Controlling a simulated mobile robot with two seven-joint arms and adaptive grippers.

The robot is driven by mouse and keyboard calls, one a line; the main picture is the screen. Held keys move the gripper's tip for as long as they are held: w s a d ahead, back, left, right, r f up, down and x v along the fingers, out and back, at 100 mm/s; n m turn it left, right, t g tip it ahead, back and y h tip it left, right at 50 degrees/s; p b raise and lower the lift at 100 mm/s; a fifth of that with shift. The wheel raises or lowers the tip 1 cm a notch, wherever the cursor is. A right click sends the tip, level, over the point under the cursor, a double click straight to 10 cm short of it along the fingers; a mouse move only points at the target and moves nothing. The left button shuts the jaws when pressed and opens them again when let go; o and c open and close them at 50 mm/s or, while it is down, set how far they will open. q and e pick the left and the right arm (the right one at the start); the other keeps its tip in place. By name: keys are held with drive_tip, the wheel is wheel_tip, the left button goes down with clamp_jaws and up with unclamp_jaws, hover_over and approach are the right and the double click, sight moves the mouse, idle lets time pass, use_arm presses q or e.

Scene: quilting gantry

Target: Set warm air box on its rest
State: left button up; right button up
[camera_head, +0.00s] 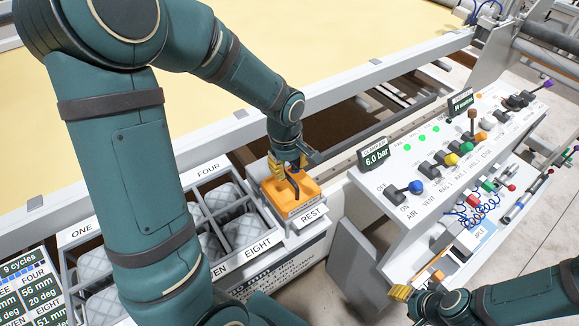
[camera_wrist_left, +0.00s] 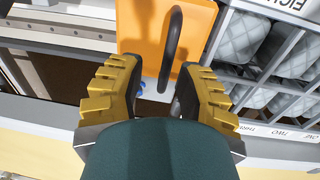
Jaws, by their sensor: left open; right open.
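The warm air box (camera_head: 293,201) is orange with a dark arched handle on top. It sits at the place labelled REST (camera_head: 311,216), at the right end of the compartment tray. In the left wrist view the orange box (camera_wrist_left: 138,28) lies ahead, with its dark handle (camera_wrist_left: 171,48) running between the fingers. My left gripper (camera_head: 288,168) is open around or just above the handle; contact cannot be told. Its yellow ribbed fingers (camera_wrist_left: 158,92) stand apart in the wrist view. My right gripper (camera_head: 418,292) is open and empty by the control panel's lower front edge.
The tray of grey quilted pads (camera_head: 221,197) adjoins the box on the left. A sloped control panel (camera_head: 408,188) with levers and a 6.0 bar display (camera_head: 375,155) stands to the right. The gantry rail (camera_head: 240,126) runs behind. My left arm hides part of the tray.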

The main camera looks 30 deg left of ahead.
use_arm(q)
wheel_tip(320, 180, up, 11)
drive_tip(key=p, duration=0.1)
drive_tip(key=shift+s+a, duration=0.2)
drive_tip(key=shift+s, duration=0.25)
